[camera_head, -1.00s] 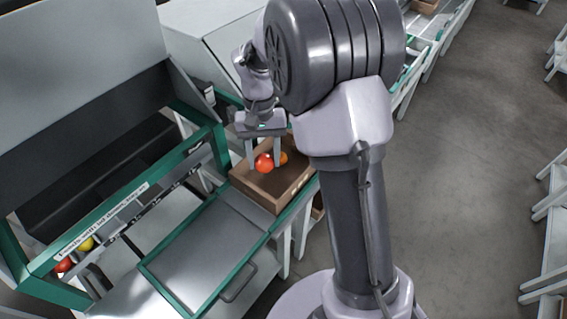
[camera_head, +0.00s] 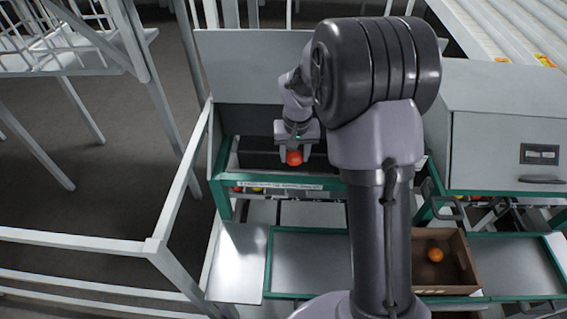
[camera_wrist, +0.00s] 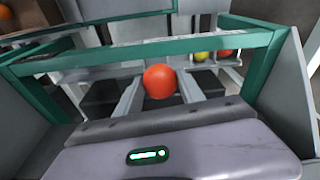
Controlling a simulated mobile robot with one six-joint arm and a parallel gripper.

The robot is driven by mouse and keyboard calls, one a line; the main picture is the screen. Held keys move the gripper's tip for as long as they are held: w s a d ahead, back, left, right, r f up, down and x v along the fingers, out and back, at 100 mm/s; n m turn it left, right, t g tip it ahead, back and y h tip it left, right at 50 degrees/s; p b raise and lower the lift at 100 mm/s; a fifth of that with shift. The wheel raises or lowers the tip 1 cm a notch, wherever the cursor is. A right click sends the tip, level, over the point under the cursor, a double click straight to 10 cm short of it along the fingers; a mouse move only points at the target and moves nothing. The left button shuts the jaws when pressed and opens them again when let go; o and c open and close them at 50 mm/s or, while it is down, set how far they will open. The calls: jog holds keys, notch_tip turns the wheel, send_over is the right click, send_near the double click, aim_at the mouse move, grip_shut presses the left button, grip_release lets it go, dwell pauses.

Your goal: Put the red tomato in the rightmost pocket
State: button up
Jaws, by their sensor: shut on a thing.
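The red tomato (camera_head: 294,158) is held between the fingertips of my gripper (camera_head: 294,154), in front of the dark opening of the green-framed rack. In the wrist view the tomato (camera_wrist: 160,81) sits between the two pale fingers of my gripper (camera_wrist: 160,88), with the green frame bar (camera_wrist: 150,50) beyond it. The rack's labelled green front rail (camera_head: 285,185) lies below the tomato in the head view. The pockets are mostly hidden behind the rail and my arm, so I cannot tell which is the rightmost.
A wooden crate (camera_head: 463,262) with an orange fruit (camera_head: 435,255) stands at the lower right. A yellow fruit (camera_wrist: 201,56) and a red one (camera_wrist: 225,53) show under the bar. A grey cabinet (camera_head: 500,130) stands at right, white railings (camera_head: 155,245) at left. A metal tray (camera_head: 300,255) is bare.

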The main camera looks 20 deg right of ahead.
jog(key=w+d+r+m+p, duration=0.1)
jog(key=w+d+r+p, duration=0.2)
jog(key=f+b, duration=0.4)
jog(key=f, duration=0.1)
jog(key=f+b, duration=0.4)
jog(key=f, duration=0.2)
jog(key=f+b, duration=0.5)
jog(key=f, duration=0.1)
jog(key=shift+w+a+f, duration=0.1)
jog(key=shift+w+f, duration=0.1)
jog(key=shift+w, duration=0.1)
jog(key=shift+s, duration=0.1)
jog(key=shift+s+a, duration=0.15)
jog(key=o, duration=1)
